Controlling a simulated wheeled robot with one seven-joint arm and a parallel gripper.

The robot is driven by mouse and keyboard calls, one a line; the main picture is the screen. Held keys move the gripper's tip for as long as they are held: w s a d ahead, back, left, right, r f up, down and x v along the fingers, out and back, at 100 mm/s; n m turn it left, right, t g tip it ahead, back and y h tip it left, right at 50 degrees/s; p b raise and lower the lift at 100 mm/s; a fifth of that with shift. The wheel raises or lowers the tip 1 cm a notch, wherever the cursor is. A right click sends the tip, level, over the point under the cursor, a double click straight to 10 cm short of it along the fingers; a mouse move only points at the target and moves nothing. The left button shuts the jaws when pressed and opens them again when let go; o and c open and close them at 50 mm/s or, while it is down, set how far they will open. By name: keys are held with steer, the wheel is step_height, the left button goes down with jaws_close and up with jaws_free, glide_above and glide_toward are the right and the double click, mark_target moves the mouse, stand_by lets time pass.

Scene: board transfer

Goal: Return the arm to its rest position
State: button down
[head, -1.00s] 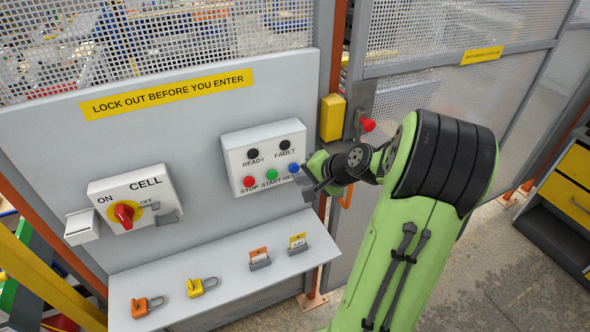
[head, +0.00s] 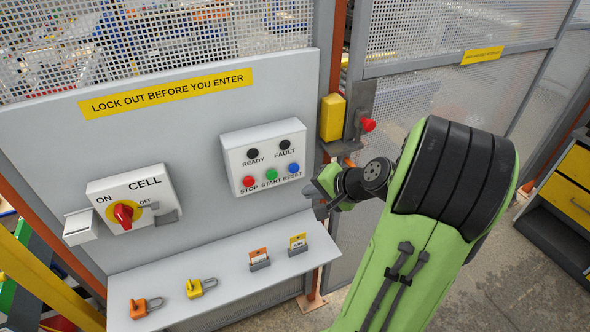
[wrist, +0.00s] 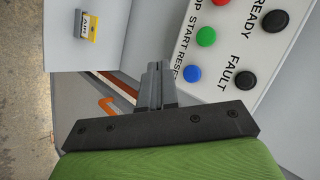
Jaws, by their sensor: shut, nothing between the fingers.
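My gripper (head: 318,200) is in the head view just right of and below the white button box (head: 263,158). It points left, apart from the box. In the wrist view my gripper (wrist: 155,72) has its two fingers together with nothing between them. The box carries red STOP, green START and blue RESET buttons under black READY and FAULT lamps. The blue RESET button (wrist: 192,73) shows beside the fingers in the wrist view. My green arm reaches up from the lower right of the head view.
A red rotary switch (head: 123,213) is on the CELL box at left. The shelf (head: 225,275) below holds two padlocks and two tags (head: 259,258). A gate with a yellow box (head: 332,117) and red knob (head: 368,125) stands behind my arm. Open floor lies at right.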

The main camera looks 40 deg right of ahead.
stand_by(0.3)
steer(key=s+a+r+n+g, duration=0.15)
steer(key=a+n, duration=0.25)
steer(key=a, duration=0.4)
steer(key=a+r+n+g, duration=0.1)
steer(key=a+n+g, duration=0.25)
steer(key=a, duration=0.45)
steer(key=s+a+r+n, duration=0.1)
steer(key=s+a+n, duration=0.2)
steer(key=s, duration=0.3)
steer(key=s+a+r+n+h+b, duration=0.1)
steer(key=s+a+r+n, duration=0.1)
steer(key=s, duration=0.4)
steer(key=shift+a+n+t, duration=0.4)
steer(key=shift+a+n, duration=0.4)
steer(key=shift+n, duration=0.05)
steer(key=shift+r, duration=0.15)
